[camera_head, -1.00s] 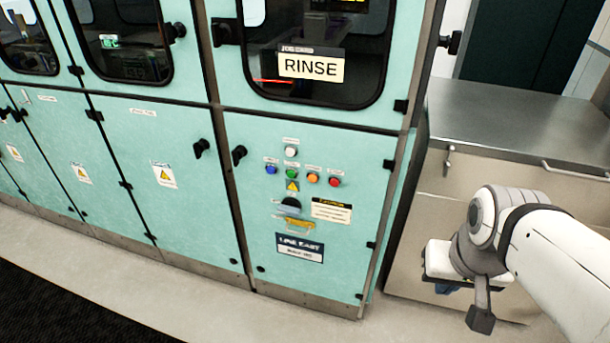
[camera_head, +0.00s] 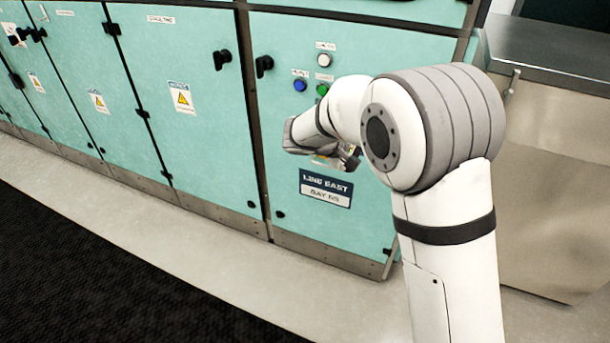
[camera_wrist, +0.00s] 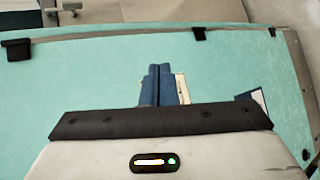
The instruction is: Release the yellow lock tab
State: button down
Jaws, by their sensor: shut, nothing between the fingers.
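The yellow lock tab cannot be made out in either current view. My arm covers that part of the teal cabinet panel (camera_head: 225,160) in the head view. In the wrist view my gripper (camera_wrist: 159,68) points at the panel. Its two blue fingers are side by side and shut, with nothing seen between them. A pale label (camera_wrist: 182,88) shows just right of the fingers. I cannot tell whether the fingertips touch the panel.
A blue button (camera_head: 299,86), a green button (camera_head: 322,89) and a white button (camera_head: 324,60) show above my wrist. The LINE EAST sign (camera_head: 326,188) is below it. A metal bench (camera_head: 560,120) stands right of the cabinet. Floor (camera_head: 130,200) in front is clear.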

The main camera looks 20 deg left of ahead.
jog(key=a+f+n+t+y+b, duration=0.2)
jog(key=a+f, duration=0.6)
jog(key=a, duration=0.6)
jog(key=a+f+n+t+y+b, duration=0.2)
jog(key=a+f+n+t+b, duration=0.2)
jog(key=a, duration=0.9)
notch_tip(320, 180, down, 6)
jog(key=s+t+b, duration=0.1)
jog(key=t, duration=0.2)
jog(key=shift+a+r+y+b, duration=0.25)
jog(key=shift+a+y+b, duration=0.05)
jog(key=shift+a+b, duration=0.05)
jog(key=shift+w, duration=0.1)
jog(key=w+d+r+b, duration=0.1)
jog(key=w+d+b, duration=0.2)
jog(key=w+d, duration=0.4)
jog(key=shift+w+b, duration=0.4)
jog(key=shift+w, duration=0.8)
